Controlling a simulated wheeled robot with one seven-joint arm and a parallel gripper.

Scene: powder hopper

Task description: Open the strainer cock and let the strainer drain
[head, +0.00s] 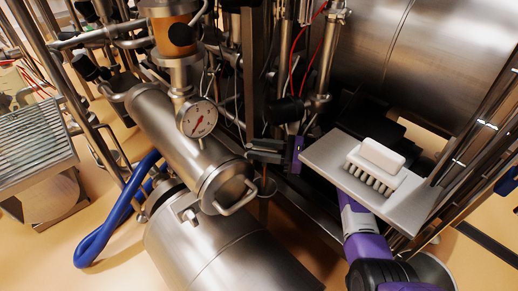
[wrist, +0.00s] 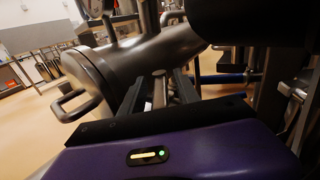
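The strainer (head: 175,135) is a tilted steel cylinder with a bar handle (head: 237,200) on its near end cap. It also shows in the wrist view (wrist: 135,58), with the handle at left. My gripper (head: 262,150) is beside the strainer's right side in the head view. In the wrist view my gripper (wrist: 158,95) has its two dark fingers apart. A small upright metal piece (wrist: 159,86), perhaps the cock's lever, shows between them, with no clear contact. The cock's body is hidden, and I see no flow.
A round gauge (head: 197,119) stands above the strainer. A small cup-like vessel (head: 265,186) is below my gripper. A steel shelf (head: 335,165) with a white brush (head: 376,165) is at right, above my arm. A large steel cylinder (head: 225,250) and a blue hose (head: 100,235) lie in front.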

